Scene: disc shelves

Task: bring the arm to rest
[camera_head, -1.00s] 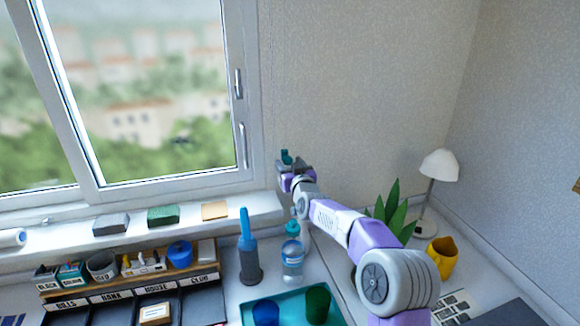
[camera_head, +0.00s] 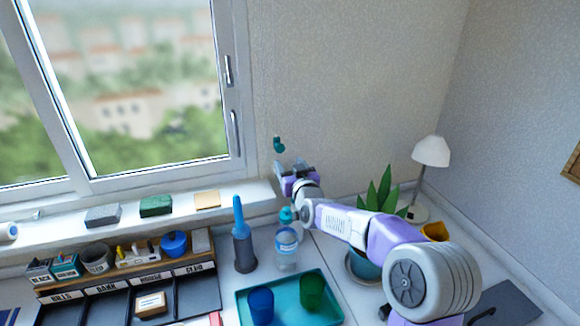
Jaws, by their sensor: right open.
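My right arm, white and purple, comes in from the lower right and reaches across the desk toward the window corner. Its right gripper (camera_head: 281,168) is at the far end, small in the picture, open, at the right end of the window sill. A small thing with a teal top (camera_head: 278,145) shows just beyond the gripper, near the wall. Its lower part is pale and partly hidden, and I cannot tell whether the fingers touch it. My left gripper is out of view.
A water bottle (camera_head: 286,248) and a blue brush in a grey holder (camera_head: 243,240) stand below the gripper. A teal tray (camera_head: 328,292) holds two cups. A plant (camera_head: 380,195) and lamp (camera_head: 431,152) stand by the arm. A labelled organizer (camera_head: 128,292) is at left.

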